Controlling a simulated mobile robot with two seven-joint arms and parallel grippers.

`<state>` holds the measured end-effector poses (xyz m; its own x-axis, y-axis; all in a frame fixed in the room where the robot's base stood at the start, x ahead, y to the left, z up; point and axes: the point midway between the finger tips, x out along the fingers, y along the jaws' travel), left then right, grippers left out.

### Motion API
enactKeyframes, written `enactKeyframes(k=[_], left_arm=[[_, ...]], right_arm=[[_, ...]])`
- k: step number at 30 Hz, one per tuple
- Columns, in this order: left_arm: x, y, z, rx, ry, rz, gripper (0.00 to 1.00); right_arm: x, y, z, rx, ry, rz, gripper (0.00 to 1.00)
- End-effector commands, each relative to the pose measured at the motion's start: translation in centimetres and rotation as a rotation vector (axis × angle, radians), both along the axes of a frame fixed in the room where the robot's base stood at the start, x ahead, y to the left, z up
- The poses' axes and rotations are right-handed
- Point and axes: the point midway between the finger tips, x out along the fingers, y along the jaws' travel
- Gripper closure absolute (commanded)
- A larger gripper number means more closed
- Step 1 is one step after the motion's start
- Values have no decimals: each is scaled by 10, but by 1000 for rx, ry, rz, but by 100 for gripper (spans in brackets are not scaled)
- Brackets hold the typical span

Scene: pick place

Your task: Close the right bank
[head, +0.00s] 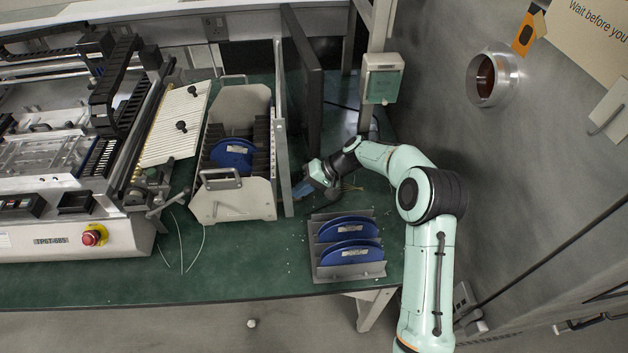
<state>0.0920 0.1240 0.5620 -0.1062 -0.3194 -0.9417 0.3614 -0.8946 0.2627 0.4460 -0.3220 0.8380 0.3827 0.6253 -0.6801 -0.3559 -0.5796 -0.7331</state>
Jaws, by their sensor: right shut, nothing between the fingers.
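A beige, slotted holder (245,205) with end handles stands on the green bench, with one blue disc (232,155) inside it. Its right bank seems to be the dark slotted side (263,140) with a long upright grey plate (281,130) along its right; I cannot tell whether a gap is left between bank and holder. My right gripper (298,190) is shut and empty, just right of the plate's near end. Its fingertips are close to the plate; contact cannot be told. My left gripper is not in view.
A grey rack (348,273) with two blue discs (348,228) stands in front of my right gripper. A dark upright panel (306,75) stands behind it. A machine with a red button (94,235) fills the left. Loose wires lie between machine and holder. A grey wall is at right.

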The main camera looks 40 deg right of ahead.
Motion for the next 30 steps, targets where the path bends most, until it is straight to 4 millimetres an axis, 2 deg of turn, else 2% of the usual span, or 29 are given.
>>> enactKeyframes(k=[1,6,12,23,30], left_arm=[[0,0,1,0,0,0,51],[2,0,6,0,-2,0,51],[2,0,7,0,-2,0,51],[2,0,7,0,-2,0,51],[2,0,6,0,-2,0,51]], right_arm=[[4,8,-5,3,1,4,100],[17,28,-2,0,-1,2,100],[23,37,-2,-1,-2,0,100],[24,38,-3,-1,-1,0,100],[41,68,-3,1,-2,5,100]])
